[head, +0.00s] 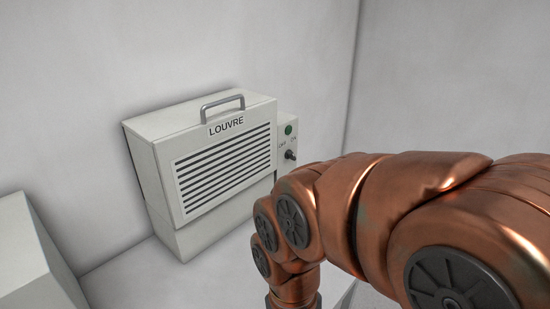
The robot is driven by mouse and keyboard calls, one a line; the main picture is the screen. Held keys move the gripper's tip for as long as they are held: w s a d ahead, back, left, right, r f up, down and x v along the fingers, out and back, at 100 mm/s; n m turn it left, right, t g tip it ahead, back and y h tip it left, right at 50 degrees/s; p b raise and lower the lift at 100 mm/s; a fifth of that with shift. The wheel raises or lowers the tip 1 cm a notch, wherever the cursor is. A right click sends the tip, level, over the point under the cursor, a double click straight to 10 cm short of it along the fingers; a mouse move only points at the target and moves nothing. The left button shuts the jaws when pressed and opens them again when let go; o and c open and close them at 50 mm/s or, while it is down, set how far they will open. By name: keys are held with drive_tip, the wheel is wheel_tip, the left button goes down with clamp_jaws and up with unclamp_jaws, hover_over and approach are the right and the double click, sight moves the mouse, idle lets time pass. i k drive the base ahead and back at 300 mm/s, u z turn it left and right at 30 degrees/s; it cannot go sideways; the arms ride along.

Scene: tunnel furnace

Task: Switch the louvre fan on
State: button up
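The louvre fan (203,173) is a pale box with a slatted front, a "LOUVRE" label and a grey handle on top. It stands against the wall, left of centre in the head view. On its right side is a small control panel with a round green button or lamp (288,130) and a dark knob (290,155) below it, with small lettering between them. My copper arm comes in from the right, and its bent part is close below the knob in the picture. My gripper is out of view, below the bottom edge.
A pale box (38,258) stands at the lower left, apart from the fan. Pale walls meet in a corner to the right of the fan. A strip of light surface (135,275) between the box and the fan is clear.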

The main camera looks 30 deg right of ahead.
sight(289, 154)
drive_tip(key=u, duration=1.5)
drive_tip(key=k, duration=0.75)
drive_tip(key=z, duration=0.95)
drive_tip(key=i, duration=0.45)
drive_tip(key=u, duration=0.1)
